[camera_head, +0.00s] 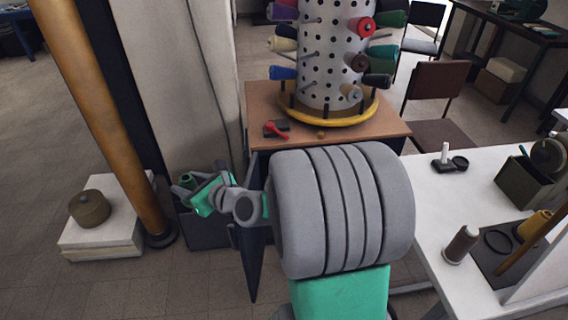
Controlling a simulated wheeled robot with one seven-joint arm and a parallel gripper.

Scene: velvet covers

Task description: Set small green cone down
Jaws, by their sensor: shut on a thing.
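My gripper (193,189) is left of the picture's centre, at the end of my grey and green arm. It is shut on the small green cone (187,181), which shows only in part beside the fingers. The cone and gripper are over a dark grey bin (208,238) on the floor. I cannot tell whether the cone touches the bin or hangs inside its rim. My arm hides part of the bin.
A brown table (262,98) holds a perforated drum (325,75) with several coloured cones. A white block (100,240) with a round brown lidded thing stands left, beside a wooden post (100,110). A white table (430,205) with spools is at right.

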